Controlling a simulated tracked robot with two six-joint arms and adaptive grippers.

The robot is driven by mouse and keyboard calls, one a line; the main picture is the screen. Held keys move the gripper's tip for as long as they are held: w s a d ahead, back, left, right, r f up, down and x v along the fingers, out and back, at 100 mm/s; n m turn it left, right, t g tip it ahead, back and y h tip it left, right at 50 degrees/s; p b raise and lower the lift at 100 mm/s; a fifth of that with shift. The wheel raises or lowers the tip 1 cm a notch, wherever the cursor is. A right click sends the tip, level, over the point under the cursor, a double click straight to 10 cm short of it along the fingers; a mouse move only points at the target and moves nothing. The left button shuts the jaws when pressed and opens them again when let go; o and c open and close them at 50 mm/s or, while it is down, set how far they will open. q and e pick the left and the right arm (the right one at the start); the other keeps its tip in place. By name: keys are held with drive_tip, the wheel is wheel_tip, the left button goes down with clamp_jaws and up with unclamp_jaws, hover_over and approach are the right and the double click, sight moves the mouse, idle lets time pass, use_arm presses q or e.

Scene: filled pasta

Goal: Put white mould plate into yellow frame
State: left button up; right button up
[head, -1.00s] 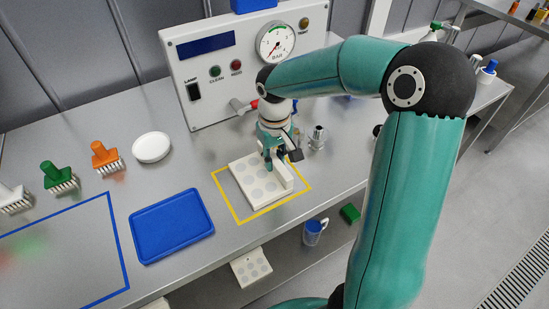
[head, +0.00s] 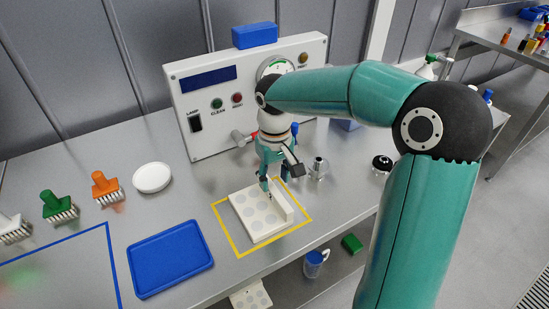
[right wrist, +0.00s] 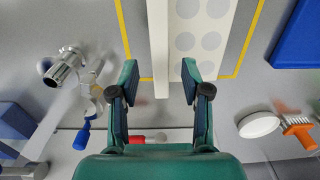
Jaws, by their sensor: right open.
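The white mould plate (head: 255,218) lies flat inside the yellow frame (head: 232,243) marked on the steel table. It has several round grey recesses and a raised white bar along its right side. In the right wrist view the plate (right wrist: 198,40) shows with its bar (right wrist: 159,45) and part of the yellow frame (right wrist: 121,22). My right gripper (head: 268,189) is above the far end of the plate. In the right wrist view its fingers (right wrist: 156,82) are apart, on both sides of the bar's line, with nothing held. My left gripper is not in view.
A blue tray (head: 170,258) lies left of the frame, with a white round dish (head: 152,177) behind it. Brushes (head: 105,188) stand farther left. A control panel (head: 242,95) stands behind. A metal fitting (head: 318,168) is right of the gripper.

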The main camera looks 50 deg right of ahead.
wheel_tip(320, 180, up, 7)
idle(0.3)
drive_tip(key=shift+f, duration=0.1)
idle(0.4)
